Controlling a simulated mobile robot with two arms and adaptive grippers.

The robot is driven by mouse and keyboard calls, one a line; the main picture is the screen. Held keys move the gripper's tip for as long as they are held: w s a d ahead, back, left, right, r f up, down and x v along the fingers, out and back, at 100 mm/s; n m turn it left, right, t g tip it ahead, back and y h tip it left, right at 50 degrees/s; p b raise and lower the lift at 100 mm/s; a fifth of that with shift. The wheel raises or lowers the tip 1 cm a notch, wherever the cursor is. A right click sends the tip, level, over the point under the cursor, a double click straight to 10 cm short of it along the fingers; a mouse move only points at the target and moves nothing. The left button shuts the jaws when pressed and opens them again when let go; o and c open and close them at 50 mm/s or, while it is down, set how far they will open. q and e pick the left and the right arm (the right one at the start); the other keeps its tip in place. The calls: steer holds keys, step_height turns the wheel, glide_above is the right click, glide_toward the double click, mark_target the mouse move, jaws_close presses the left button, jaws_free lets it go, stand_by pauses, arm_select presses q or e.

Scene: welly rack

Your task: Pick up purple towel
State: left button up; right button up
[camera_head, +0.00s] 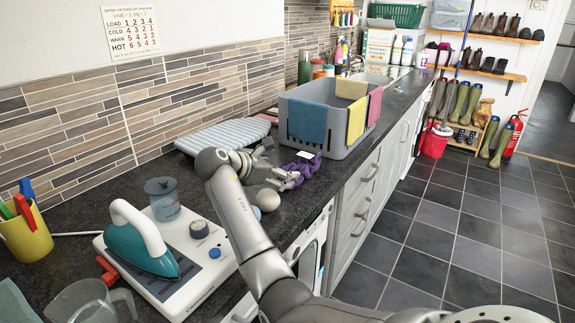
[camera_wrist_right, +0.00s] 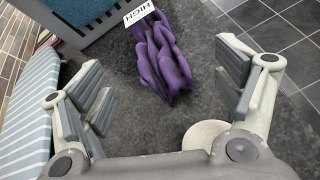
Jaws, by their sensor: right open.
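The purple towel (camera_head: 303,163) lies crumpled on the dark countertop, just in front of the grey crate. In the right wrist view the purple towel (camera_wrist_right: 166,62) sits ahead, between the two spread fingers and slightly beyond them, with a white tag reading HIGH (camera_wrist_right: 138,12) at its far end. My right gripper (camera_head: 283,167) is open and empty, low over the counter right beside the towel; its spread fingers show in the wrist view (camera_wrist_right: 165,90). In the head view the gripper's fingers partly cover the towel's near side. My left gripper is not in view.
A grey crate (camera_head: 340,139) with blue, yellow and pink cloths stands behind the towel. A striped ironing board (camera_head: 222,135) lies to the left. A teal iron (camera_head: 142,243) on its white base, a clear jug and a yellow pen cup occupy the near counter.

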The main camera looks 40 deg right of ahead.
mark_target(294, 168)
steer(key=shift+w+d+f, duration=0.25)
steer(key=shift+w+d, duration=0.1)
steer(key=shift+w, duration=0.2)
steer(key=d, duration=0.1)
steer(key=d+f, duration=0.1)
steer(key=d, duration=0.1)
steer(key=shift+s+d+f, duration=0.1)
steer(key=shift+s+d, duration=0.1)
steer(key=shift+w+d+f, duration=0.15)
steer(key=shift+d+f, duration=0.05)
steer(key=shift+d, duration=0.05)
steer(key=shift+w+d+f, duration=0.15)
steer(key=shift+d+f, duration=0.05)
steer(key=shift+d, duration=0.05)
steer(key=x, duration=0.4)
steer(key=shift+w+d+f, duration=0.2)
steer(key=shift+d, duration=0.1)
steer(key=shift+a+r, duration=0.1)
steer(key=shift+c, duration=0.9)
steer(key=c, duration=0.9)
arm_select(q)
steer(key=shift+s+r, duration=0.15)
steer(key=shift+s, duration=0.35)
arm_select(e)
steer(key=shift+c, duration=0.5)
